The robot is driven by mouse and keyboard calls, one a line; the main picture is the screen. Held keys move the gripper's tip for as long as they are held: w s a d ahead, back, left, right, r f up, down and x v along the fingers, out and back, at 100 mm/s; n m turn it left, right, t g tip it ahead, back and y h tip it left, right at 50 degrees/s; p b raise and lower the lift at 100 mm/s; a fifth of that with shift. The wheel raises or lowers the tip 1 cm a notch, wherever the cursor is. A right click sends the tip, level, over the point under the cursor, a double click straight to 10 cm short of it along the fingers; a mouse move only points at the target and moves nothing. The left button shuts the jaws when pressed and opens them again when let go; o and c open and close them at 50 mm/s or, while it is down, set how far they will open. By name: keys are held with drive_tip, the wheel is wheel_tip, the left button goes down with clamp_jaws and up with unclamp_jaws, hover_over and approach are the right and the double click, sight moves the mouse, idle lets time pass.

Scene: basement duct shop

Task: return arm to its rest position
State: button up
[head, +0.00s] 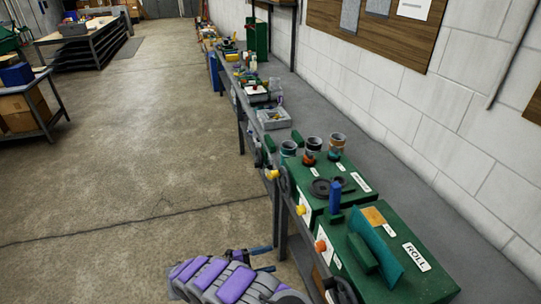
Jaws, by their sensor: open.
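My arm, grey with purple panels, shows at the bottom centre of the head view. My gripper (262,259) is at its far end, beside the front edge of the long workbench (385,160). Its two dark fingers are apart, with nothing visible between them. The arm's lower part is cut off by the picture's bottom edge.
Green machines (385,262), one labelled ROLL, stand on the bench close to my gripper's right. Several cups (311,150) and a grey tray (273,119) sit farther back. A side table (40,104) stands at left. The concrete floor (130,150) between is clear.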

drive_tip(key=s+d+r+m+g+y+b, duration=0.25)
drive_tip(key=d+r+m+g, duration=0.55)
drive_tip(key=d+r+m, duration=1)
drive_tip(key=s+d+r+m+g+y+b, duration=0.1)
drive_tip(key=s+d+r+m+y, duration=0.15)
drive_tip(key=s+m, duration=0.4)
drive_tip(key=s+d+r+m+g+y, duration=0.1)
drive_tip(key=s+d+r+m+y, duration=0.15)
drive_tip(key=s+m, duration=0.35)
drive_tip(key=s+d+r+m+y+b, duration=0.1)
drive_tip(key=s+d+r+m+y, duration=0.2)
drive_tip(key=s, duration=0.5)
drive_tip(key=s+a+f+m+t+y, duration=0.1)
drive_tip(key=s+a+m+y, duration=0.2)
drive_tip(key=s+m, duration=0.3)
drive_tip(key=s+a+f+m+t+y+b, duration=0.1)
drive_tip(key=s+a+f+m+y, duration=0.1)
drive_tip(key=s+a+m, duration=0.4)
drive_tip(key=shift+s+f+m+t+y, duration=0.15)
drive_tip(key=shift+s+m+t+y, duration=0.25)
drive_tip(key=shift+s+y, duration=0.55)
drive_tip(key=shift+s, duration=0.15)
